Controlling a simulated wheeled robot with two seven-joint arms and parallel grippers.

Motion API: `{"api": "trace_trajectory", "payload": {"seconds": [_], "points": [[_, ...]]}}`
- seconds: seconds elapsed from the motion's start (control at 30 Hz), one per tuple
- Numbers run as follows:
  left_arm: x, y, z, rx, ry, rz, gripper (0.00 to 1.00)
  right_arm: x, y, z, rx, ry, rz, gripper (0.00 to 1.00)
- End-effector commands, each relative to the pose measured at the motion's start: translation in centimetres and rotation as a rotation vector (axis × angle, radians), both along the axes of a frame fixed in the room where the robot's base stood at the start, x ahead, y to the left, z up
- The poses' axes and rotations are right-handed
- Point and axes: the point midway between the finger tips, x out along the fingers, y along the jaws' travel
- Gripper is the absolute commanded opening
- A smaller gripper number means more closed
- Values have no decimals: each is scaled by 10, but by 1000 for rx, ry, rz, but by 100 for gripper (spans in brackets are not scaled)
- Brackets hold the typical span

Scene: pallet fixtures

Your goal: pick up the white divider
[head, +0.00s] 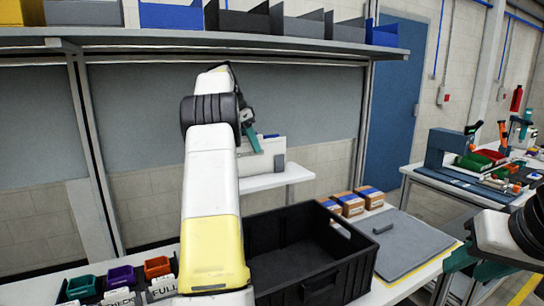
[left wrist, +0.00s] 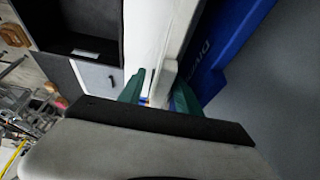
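The white divider (head: 273,154) is a pale upright panel above a small white shelf in the middle of the head view. In the left wrist view, a thin pale panel edge (left wrist: 168,78) lies between the teal fingers. My left gripper (head: 252,135) reaches over the panel's top, partly hidden by its own arm. Its fingers (left wrist: 158,92) stand apart on both sides of the panel, with a narrow gap visible on the left finger's side. My right arm enters at the right edge; whether its fingers are open cannot be made out.
A black crate (head: 325,277) stands on the bench, with a grey mat (head: 405,249) and small brown boxes (head: 348,204) beside it. The white shelf (head: 270,181) is under the divider. A blue lettered holder (left wrist: 225,45) is close right of the fingers. An overhead shelf (head: 300,44) holds bins.

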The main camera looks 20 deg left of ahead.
Motion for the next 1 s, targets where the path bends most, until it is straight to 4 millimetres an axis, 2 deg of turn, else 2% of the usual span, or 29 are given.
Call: {"api": "trace_trajectory", "payload": {"seconds": [0.13,0.37,0.5,0.57,1.0], "points": [[3,-3,-11,0,0,-1,40,0,0,0,0,0,0,36],[3,-3,-12,0,0,0,38,0,0,0,0,0,0,36],[3,-3,-12,0,0,0,11,0,0,0,0,0,0,36],[3,-3,-12,0,0,0,0,0,0,0,0,0,0,36],[3,-3,-10,1,-1,-1,0,0,0,0,0,0,0,36]]}}
